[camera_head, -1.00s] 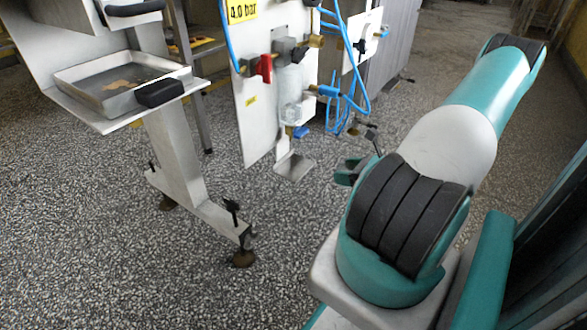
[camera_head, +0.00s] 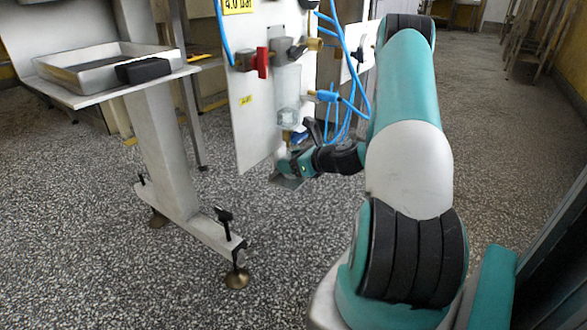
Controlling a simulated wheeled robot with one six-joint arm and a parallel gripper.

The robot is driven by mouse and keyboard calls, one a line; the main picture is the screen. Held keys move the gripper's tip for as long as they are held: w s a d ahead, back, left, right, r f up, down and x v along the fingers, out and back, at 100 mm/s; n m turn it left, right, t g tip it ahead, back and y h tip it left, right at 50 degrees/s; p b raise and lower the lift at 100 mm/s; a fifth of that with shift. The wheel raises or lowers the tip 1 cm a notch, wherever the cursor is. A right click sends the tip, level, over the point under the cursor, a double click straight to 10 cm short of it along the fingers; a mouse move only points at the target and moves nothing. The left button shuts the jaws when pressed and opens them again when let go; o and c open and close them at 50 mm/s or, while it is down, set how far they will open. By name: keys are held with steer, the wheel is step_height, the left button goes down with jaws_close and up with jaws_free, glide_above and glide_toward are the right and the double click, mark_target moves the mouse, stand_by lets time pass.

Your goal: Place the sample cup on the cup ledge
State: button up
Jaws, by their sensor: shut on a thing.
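The cup ledge (camera_head: 288,183) is a small grey metal plate low on the white panel, under the clear bowl and the blue drain fitting. My gripper (camera_head: 285,164) is at the panel, just above the ledge, and partly covers it. It is shut on a small pale thing, seemingly the sample cup (camera_head: 281,156), of which only a little shows. I cannot tell whether the cup touches the ledge or is held just above it. My wrist hides the right side of this spot.
The white panel (camera_head: 250,125) carries a red valve handle (camera_head: 262,62), a clear bowl (camera_head: 288,92) and blue hoses (camera_head: 352,95) close to my arm. A machine stand with a metal tray (camera_head: 95,72) is at left. The speckled floor in front is clear.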

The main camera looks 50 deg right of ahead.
steer(key=shift+a, duration=0.1)
steer(key=shift+f, duration=0.2)
steer(key=o, duration=1)
steer(key=shift+s+r, duration=0.1)
steer(key=shift+r, duration=0.1)
steer(key=p+v, duration=0.6)
steer(key=v, duration=0.5)
steer(key=shift+s, duration=0.4)
